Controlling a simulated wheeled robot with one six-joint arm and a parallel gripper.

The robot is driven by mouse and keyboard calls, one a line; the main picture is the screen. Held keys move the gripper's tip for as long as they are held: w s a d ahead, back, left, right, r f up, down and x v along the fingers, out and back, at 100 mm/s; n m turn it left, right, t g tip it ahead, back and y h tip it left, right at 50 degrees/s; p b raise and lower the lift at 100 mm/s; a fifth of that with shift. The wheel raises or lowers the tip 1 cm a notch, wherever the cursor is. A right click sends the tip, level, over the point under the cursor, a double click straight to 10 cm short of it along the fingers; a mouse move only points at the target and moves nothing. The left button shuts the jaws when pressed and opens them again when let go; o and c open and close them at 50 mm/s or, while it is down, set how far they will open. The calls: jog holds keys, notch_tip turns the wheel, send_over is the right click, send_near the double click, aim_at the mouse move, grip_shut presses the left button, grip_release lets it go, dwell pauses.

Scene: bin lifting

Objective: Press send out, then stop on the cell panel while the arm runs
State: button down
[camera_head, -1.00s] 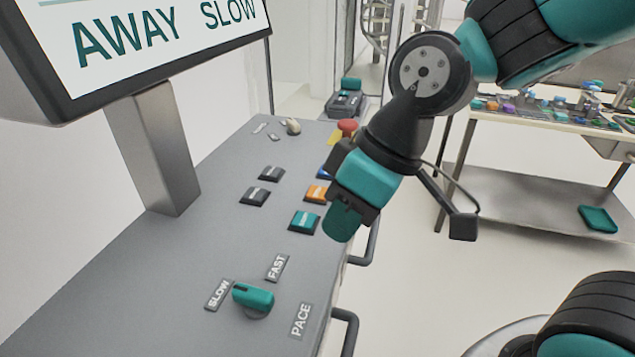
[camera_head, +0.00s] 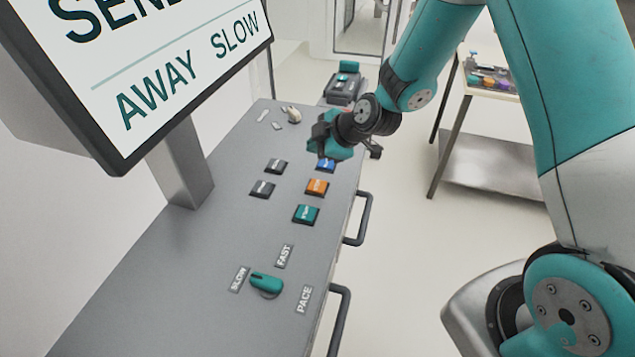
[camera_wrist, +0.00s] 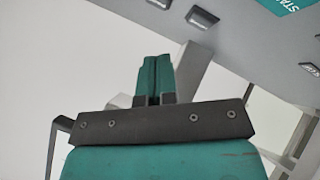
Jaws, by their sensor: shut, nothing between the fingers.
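The grey cell panel (camera_head: 215,245) carries two dark buttons (camera_head: 276,166) (camera_head: 262,189), a blue button (camera_head: 326,165), an orange button (camera_head: 317,187) and a teal button (camera_head: 306,214). Their labels are too small to read in the head view. A teal label in the wrist view (camera_wrist: 287,5) begins with "STA". My gripper (camera_head: 316,147) is above the panel's far right part, just beyond the blue button in the picture; I cannot tell its height. Its teal fingers are together and empty in the wrist view (camera_wrist: 155,78). The red knob seen earlier is hidden behind my gripper.
The screen (camera_head: 180,85) shows part of "SEND" above "AWAY SLOW". A teal pace knob (camera_head: 266,284) sits near the front, between SLOW and FAST labels. Dark handles (camera_head: 358,218) stick out from the panel's right side. A table with coloured items (camera_head: 490,80) stands behind.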

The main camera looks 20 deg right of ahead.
jog(key=b, duration=0.4)
send_over(317, 187)
notch_tip(317, 187, down, 8)
jog(key=shift+r, duration=0.1)
jog(key=shift+f+b, duration=0.5)
jog(key=shift+b, duration=0.2)
jog(key=shift+f, duration=0.15)
dwell(1.3)
jog(key=shift+f+b, duration=0.3)
jog(key=shift+b, duration=0.4)
jog(key=shift+f+b, duration=0.5)
jog(key=shift+b, duration=0.15)
dwell(0.4)
jog(key=shift+r, duration=0.1)
jog(key=shift+r+p, duration=0.4)
jog(key=shift+r, duration=0.45)
jog(key=shift+r, duration=0.1)
